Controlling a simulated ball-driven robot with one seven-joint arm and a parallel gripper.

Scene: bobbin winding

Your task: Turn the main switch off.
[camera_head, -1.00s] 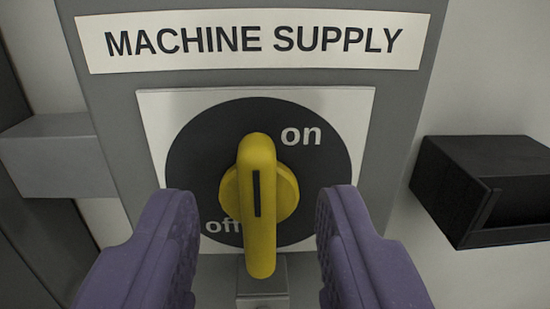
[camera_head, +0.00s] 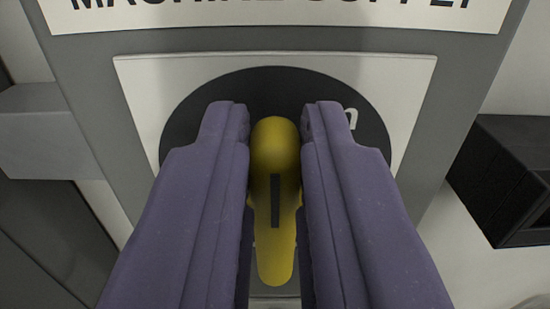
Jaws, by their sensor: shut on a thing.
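The main switch is a yellow rotary handle (camera_head: 274,215) on a round black dial (camera_head: 274,85). The handle stands close to vertical in the picture, and a dark line marks its face. My gripper (camera_head: 276,125) has its two purple fingers on either side of the handle and is shut on it. The fingers cover much of the dial. Only the end of the word "on" shows, right of the right fingertip; the "off" mark is hidden.
The dial sits on a white plate (camera_head: 410,75) on a grey panel (camera_head: 480,65). A cut-off label (camera_head: 200,20) runs above. A black open box (camera_head: 505,170) is on the wall to the right. A grey block (camera_head: 40,135) is at the left.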

